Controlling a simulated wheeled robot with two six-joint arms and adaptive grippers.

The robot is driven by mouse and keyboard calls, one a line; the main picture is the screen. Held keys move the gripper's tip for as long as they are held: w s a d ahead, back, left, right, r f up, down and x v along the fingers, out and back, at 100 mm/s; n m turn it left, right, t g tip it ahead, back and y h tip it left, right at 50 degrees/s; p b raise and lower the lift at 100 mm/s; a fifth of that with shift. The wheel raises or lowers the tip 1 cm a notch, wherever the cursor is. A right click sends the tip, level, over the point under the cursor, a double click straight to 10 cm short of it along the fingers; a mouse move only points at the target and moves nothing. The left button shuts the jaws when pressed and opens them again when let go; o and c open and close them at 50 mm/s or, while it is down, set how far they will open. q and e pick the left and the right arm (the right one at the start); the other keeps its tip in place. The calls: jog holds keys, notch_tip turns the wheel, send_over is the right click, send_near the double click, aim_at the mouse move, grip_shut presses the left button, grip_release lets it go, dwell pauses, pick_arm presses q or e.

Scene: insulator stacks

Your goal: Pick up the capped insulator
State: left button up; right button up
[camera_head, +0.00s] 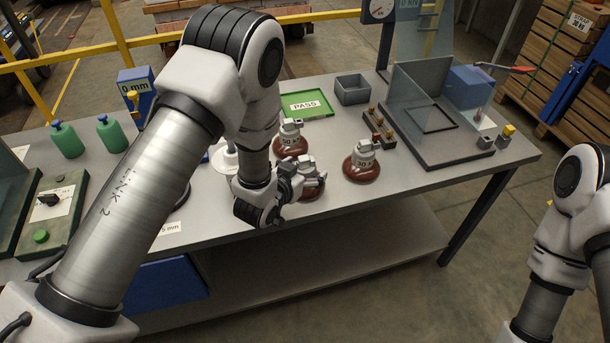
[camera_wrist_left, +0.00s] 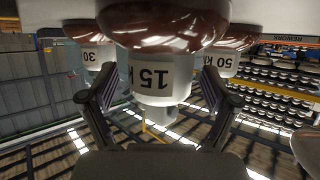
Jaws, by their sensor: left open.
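Several brown insulators with grey caps stand on the table. One (camera_head: 313,191) is beside my left gripper (camera_head: 300,180), one (camera_head: 291,147) is just behind it, and one marked 30 (camera_head: 362,170) is to its right. The insulators marked 30 (camera_wrist_left: 95,55) and 50 (camera_wrist_left: 222,65) are beyond the fingers. A white disc-shaped piece (camera_head: 224,160) is partly hidden by my left arm. My right gripper is out of the picture.
Behind are a green PASS tray (camera_head: 305,104) and a grey bin (camera_head: 352,88). A fixture with clear panels (camera_head: 430,155) stands at the right. Green bottles (camera_head: 67,140) and a control box (camera_head: 48,212) stand at the left. The table's front right is clear.

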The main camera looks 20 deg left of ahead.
pick_arm(q)
jog(key=shift+w+f, duration=0.1)
jog(key=shift+w, duration=0.1)
jog(key=shift+s, duration=0.1)
jog(key=c, duration=0.8)
grip_shut()
jog(key=shift+r, duration=0.2)
